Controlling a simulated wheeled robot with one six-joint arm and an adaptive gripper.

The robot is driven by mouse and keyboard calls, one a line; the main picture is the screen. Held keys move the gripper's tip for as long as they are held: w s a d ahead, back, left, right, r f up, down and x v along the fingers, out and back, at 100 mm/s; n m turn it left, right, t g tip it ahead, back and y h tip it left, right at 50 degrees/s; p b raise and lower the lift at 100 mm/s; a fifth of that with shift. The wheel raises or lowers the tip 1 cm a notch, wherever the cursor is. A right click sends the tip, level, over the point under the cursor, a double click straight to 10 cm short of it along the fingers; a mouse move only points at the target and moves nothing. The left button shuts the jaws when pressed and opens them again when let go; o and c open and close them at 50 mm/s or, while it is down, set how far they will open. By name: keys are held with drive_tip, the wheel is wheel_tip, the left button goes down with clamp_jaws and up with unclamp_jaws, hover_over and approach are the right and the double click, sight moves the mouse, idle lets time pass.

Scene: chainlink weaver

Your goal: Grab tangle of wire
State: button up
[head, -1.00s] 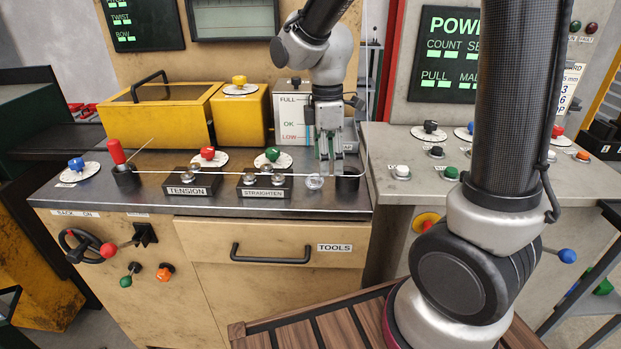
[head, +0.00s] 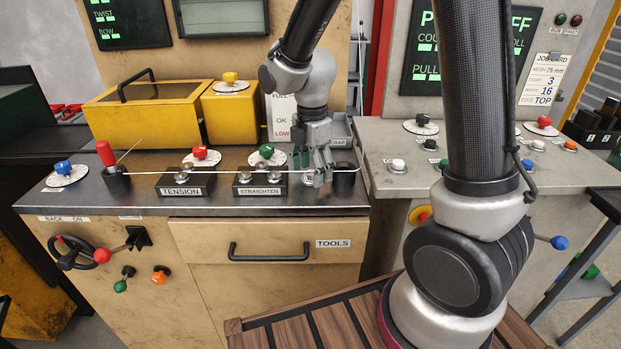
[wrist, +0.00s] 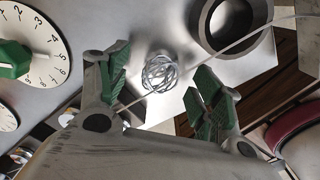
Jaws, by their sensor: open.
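The tangle of wire (wrist: 160,73) is a small loose ball of thin silvery loops on the metal bench top. In the wrist view it lies just beyond and between the fingertips of my gripper (wrist: 163,78). The green-padded fingers are apart, one on each side of it, and nothing is gripped. In the head view my gripper (head: 312,168) points down over the bench's right end, and its fingers largely hide the tangle. A straight wire (wrist: 258,38) crosses close by the tangle and passes my fingers; I cannot tell whether they touch it.
A dark round post or cup (head: 344,181) stands just right of my gripper. The STRAIGHTEN block (head: 259,191) and TENSION block (head: 181,191) stand to the left. The yellow box (head: 147,112) is behind. The bench's front edge is close.

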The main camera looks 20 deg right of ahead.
drive_tip(key=shift+f, duration=0.65)
drive_tip(key=c, duration=1)
drive_tip(key=shift+c, duration=0.2)
